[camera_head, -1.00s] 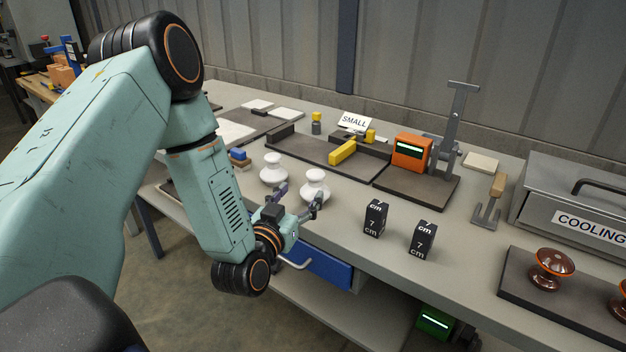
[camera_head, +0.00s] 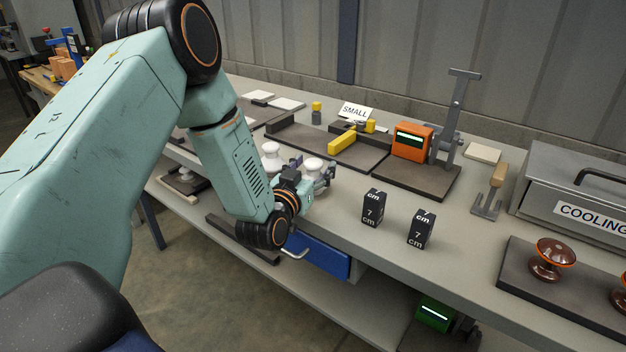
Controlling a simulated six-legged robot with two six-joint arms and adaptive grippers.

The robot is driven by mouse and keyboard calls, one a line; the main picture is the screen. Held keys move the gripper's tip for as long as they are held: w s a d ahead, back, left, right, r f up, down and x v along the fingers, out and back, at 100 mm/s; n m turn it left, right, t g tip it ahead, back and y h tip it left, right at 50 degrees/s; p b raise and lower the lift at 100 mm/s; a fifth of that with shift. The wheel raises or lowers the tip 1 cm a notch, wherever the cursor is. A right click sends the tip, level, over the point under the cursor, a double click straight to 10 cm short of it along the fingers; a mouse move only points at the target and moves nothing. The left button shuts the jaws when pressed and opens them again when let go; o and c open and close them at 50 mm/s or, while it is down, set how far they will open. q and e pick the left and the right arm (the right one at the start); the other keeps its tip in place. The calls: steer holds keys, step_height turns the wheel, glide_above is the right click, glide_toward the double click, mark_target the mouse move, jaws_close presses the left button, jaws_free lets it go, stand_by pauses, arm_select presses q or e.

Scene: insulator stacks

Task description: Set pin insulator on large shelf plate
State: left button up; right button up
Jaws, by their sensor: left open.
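Two white pin insulators stand upright on the bench top: one behind the wrist on the left (camera_head: 271,149), one farther right (camera_head: 313,164). My left gripper (camera_head: 315,170) is open, its fingers on either side of the right insulator, whose lower part is hidden. I cannot tell whether they touch it. On the low shelf, a dark plate (camera_head: 240,241) lies partly behind my arm. Another dark plate (camera_head: 203,185) to its left bears a small white piece (camera_head: 185,175). I cannot tell which plate is the large one. My right gripper is out of view.
Two black 7 cm blocks (camera_head: 373,208) stand right of the gripper. Behind are a dark fixture with a yellow bar (camera_head: 342,142), a "SMALL" sign (camera_head: 355,111) and an orange device (camera_head: 412,142). Brown insulators (camera_head: 552,258) and a cooling box (camera_head: 575,195) are at right. A blue drawer (camera_head: 318,256) is below.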

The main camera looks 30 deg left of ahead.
arm_select(q)
steer(key=shift+a, duration=0.1)
steer(key=shift+d, duration=0.3)
steer(key=c, duration=0.4)
steer(key=shift+a, duration=0.2)
steer(key=c, duration=0.4)
steer(key=shift+d, duration=0.1)
jaws_close()
